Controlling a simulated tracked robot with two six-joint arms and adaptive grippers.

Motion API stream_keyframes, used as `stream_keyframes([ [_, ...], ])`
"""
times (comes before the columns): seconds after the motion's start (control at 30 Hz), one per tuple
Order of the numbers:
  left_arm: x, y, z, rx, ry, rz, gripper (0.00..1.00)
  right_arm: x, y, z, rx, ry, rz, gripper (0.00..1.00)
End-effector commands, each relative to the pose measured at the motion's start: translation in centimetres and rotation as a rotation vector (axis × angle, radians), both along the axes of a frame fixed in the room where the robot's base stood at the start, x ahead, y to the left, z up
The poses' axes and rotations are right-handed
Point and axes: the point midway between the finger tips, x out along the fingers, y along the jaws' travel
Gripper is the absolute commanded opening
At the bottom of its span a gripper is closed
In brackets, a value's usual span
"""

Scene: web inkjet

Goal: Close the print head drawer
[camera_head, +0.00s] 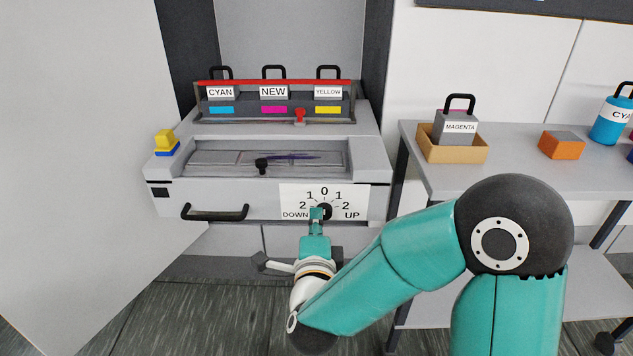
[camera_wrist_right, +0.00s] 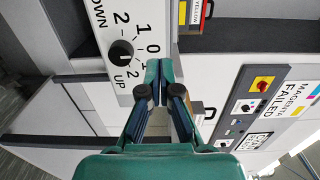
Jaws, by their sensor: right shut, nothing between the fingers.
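The print head drawer (camera_head: 265,188) is a light grey drawer in the machine, standing out toward me with its inner tray visible from above. Its black bar handle (camera_head: 215,213) is at the left of the front. A white dial card with a black knob (camera_head: 326,210), marked DOWN and UP, is on the right of the front. My right gripper (camera_head: 317,213) is in front of the card and partly covers the knob. In the wrist view its fingertips (camera_wrist_right: 159,66) are together and empty, beside the card (camera_wrist_right: 121,50). Contact cannot be told. My left gripper is not in view.
Cyan, new and yellow cartridges (camera_head: 273,92) stand in a red-edged rack above the drawer. A small black knob (camera_head: 262,165) rises inside the drawer. A yellow and blue block (camera_head: 166,143) sits at its left. A side table (camera_head: 510,175) holds a magenta cartridge (camera_head: 458,127) in a tray.

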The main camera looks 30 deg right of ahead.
Motion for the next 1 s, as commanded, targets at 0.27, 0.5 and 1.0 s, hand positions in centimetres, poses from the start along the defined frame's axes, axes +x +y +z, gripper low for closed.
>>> stream_keyframes([
  [0.27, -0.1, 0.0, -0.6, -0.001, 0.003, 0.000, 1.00, 4.5, -3.3, -0.2, -0.001, -0.004, -0.005, 0.00],
  [0.5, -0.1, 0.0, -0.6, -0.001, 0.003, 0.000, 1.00, 6.2, -4.5, -0.2, 0.000, -0.004, -0.001, 0.00],
  [1.0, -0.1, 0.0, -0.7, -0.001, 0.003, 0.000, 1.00, 6.6, -4.6, -0.2, 0.000, -0.004, 0.001, 0.00],
])
